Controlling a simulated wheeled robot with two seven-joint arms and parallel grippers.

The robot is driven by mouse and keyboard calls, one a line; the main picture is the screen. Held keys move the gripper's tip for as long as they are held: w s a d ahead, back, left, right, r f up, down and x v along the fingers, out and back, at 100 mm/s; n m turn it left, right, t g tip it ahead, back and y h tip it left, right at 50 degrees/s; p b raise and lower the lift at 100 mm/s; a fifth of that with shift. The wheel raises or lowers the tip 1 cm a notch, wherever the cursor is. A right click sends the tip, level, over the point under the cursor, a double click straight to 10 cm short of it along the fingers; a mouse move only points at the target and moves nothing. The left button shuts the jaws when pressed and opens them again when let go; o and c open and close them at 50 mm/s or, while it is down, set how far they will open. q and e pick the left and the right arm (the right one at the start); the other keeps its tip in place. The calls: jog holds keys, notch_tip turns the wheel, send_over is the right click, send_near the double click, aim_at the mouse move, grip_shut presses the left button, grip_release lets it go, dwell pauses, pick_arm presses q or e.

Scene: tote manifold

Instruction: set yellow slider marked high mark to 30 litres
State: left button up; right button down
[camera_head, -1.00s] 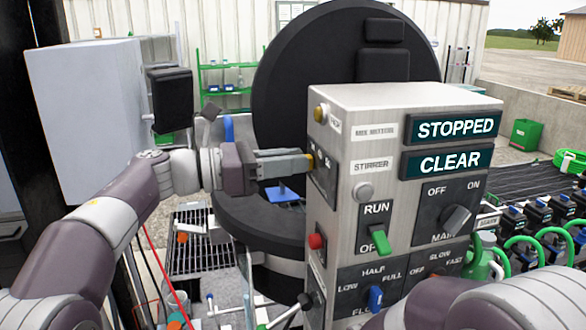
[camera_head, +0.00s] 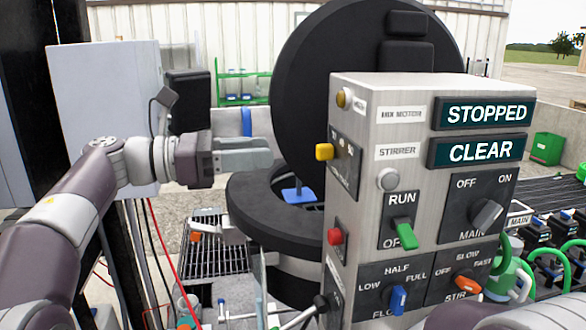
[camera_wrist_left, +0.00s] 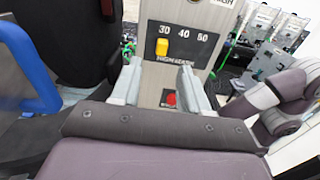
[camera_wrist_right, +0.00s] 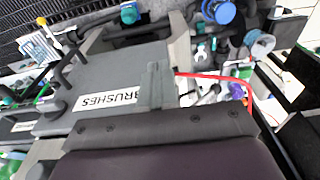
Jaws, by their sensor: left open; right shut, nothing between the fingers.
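The yellow slider (camera_head: 324,152) sticks out of a dark scale plate on the left side of the grey control box (camera_head: 350,240). In the left wrist view the yellow slider (camera_wrist_left: 162,47) sits directly under the number 30, with 40 and 50 to its right. The lettering below it is blurred, seemingly HIGH MARK. My left gripper (camera_head: 268,153) is level with the slider, to its left, pointing at it with a clear gap. In the left wrist view the fingers (camera_wrist_left: 158,72) are apart and empty. My right gripper (camera_wrist_right: 155,78) is shut and empty.
A red button (camera_head: 335,236) is below the slider and a yellow button (camera_head: 344,98) above it. A black round lid (camera_head: 330,90) stands behind the left gripper. Below the right gripper is a grey box marked BRUSHES (camera_wrist_right: 100,85). A cabinet (camera_head: 105,110) stands at left.

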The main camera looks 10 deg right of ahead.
pick_arm(q)
jog(key=a+b, duration=0.1)
jog(key=a, duration=0.3)
pick_arm(e)
jog(key=shift+f, duration=0.85)
